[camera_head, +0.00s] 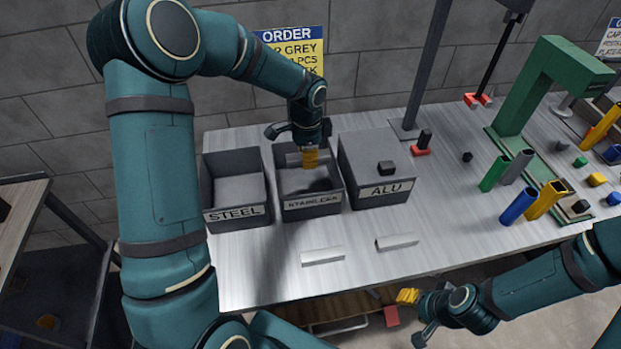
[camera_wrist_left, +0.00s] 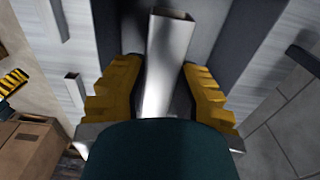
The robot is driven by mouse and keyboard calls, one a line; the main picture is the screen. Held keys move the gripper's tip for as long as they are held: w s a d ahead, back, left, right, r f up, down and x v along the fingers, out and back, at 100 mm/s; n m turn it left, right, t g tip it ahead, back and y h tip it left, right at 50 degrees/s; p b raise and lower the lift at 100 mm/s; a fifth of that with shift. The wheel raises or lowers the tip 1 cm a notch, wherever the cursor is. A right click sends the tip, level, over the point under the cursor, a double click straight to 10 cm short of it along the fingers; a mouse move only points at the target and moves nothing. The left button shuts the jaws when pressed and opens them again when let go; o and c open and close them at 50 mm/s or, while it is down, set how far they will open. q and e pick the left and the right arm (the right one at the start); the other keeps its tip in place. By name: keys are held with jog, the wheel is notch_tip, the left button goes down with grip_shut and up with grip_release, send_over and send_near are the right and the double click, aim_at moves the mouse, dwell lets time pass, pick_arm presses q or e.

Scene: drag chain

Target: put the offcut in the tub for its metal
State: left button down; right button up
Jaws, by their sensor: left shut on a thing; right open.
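My left gripper (camera_head: 310,158) is shut on a grey metal offcut (camera_wrist_left: 170,50), a rectangular hollow piece held between the yellow fingers. In the head view it is over the middle tub (camera_head: 312,206), labelled STAINLESS, within the tub's outline; its exact height is hard to tell. The tub labelled STEEL (camera_head: 238,213) stands to the left, open. The tub labelled ALU (camera_head: 400,195) stands to the right, its top covered by a grey lid (camera_head: 372,150) with a black knob. My right gripper (camera_head: 415,312) is open and empty near the table's front edge.
Two more grey pieces (camera_head: 322,255) (camera_head: 397,242) lie on the table in front of the tubs. A green press-like frame (camera_head: 530,90), coloured tubes (camera_head: 518,205) and small blocks stand at the right. A dark post rises behind the ALU tub.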

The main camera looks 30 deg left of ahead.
pick_arm(q)
jog(key=shift+s+f+b, duration=0.15)
jog(key=shift+f+b, duration=0.35)
jog(key=shift+f, duration=3.55)
pick_arm(e)
jog(key=shift+s+f, duration=0.35)
jog(key=shift+f, duration=0.2)
pick_arm(q)
jog(key=shift+f+b, duration=0.4)
jog(key=shift+f, duration=0.1)
pick_arm(e)
jog(key=shift+s+a+f, duration=0.1)
jog(key=shift+f, duration=0.3)
pick_arm(q)
jog(key=shift+f, duration=0.1)
jog(key=c, duration=0.8)
grip_release()
jog(key=shift+c, duration=0.2)
